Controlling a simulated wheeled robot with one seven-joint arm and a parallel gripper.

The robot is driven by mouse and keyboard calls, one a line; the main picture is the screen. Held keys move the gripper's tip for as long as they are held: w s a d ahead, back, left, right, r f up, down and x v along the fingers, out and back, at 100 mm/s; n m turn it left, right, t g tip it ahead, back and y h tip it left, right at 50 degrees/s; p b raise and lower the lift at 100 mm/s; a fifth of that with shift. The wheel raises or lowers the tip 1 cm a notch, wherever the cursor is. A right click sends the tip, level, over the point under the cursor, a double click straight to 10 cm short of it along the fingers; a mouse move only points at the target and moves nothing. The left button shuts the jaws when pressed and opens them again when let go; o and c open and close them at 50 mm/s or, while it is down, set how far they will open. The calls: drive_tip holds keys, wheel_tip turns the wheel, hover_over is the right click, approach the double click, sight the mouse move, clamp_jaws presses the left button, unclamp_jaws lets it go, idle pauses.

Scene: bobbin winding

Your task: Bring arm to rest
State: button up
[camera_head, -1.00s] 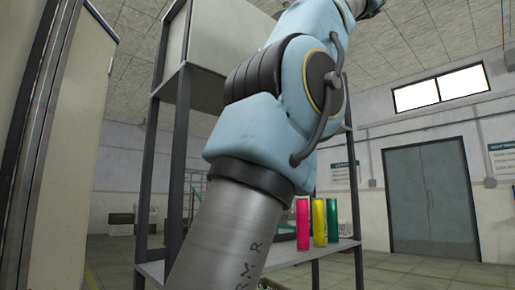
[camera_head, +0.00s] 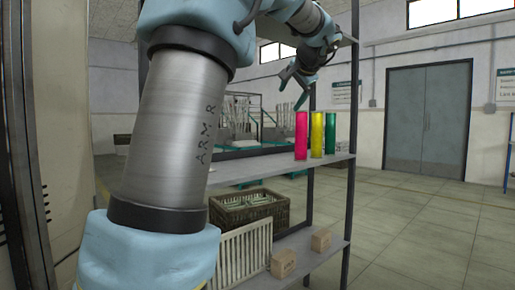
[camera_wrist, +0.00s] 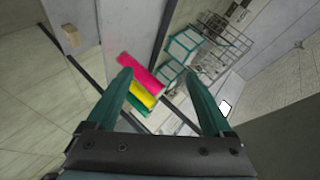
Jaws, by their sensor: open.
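My gripper (camera_wrist: 166,97) is open in the wrist view, its two green fingers apart with nothing held between them. In the head view my gripper (camera_head: 292,85) is above the shelf, up and left of the bobbins. A pink bobbin (camera_head: 301,136), a yellow bobbin (camera_head: 317,135) and a green bobbin (camera_head: 330,134) stand upright in a row on the shelf (camera_head: 245,170). In the wrist view the pink bobbin (camera_wrist: 140,72) and yellow bobbin (camera_wrist: 142,95) show between the fingers, beyond them. The green bobbin (camera_wrist: 137,104) is partly hidden by the left finger.
A dark basket (camera_head: 250,212), a white slatted crate (camera_head: 243,257) and two small brown boxes (camera_head: 284,263) are on the lower shelf. Dark shelf posts (camera_head: 352,150) stand close by. The floor (camera_head: 430,235) at right, before grey double doors (camera_head: 426,120), is clear.

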drive_tip(key=s+a+f+n+g+h, duration=0.1)
drive_tip(key=s+a+f+g, duration=0.25)
drive_tip(key=f, duration=0.85)
drive_tip(key=s+a+f+n+g, duration=0.1)
drive_tip(key=s+a+f+g, duration=0.3)
drive_tip(key=f, duration=0.7)
drive_tip(key=s+a+f+n+g+h, duration=0.1)
drive_tip(key=s+a+f+n, duration=0.3)
drive_tip(key=s+f, duration=0.6)
drive_tip(key=s+a+f+n+g+h, duration=0.1)
drive_tip(key=s+a+f+n+g, duration=0.15)
drive_tip(key=s+a+f, duration=0.5)
wheel_tip(320, 180, up, 14)
drive_tip(key=s+d+t+p, duration=0.1)
drive_tip(key=s+d+p, duration=0.1)
drive_tip(key=p, duration=1.3)
drive_tip(key=shift+s+f+p, duration=0.2)
drive_tip(key=shift+s+p, duration=0.15)
drive_tip(key=shift+s, duration=0.05)
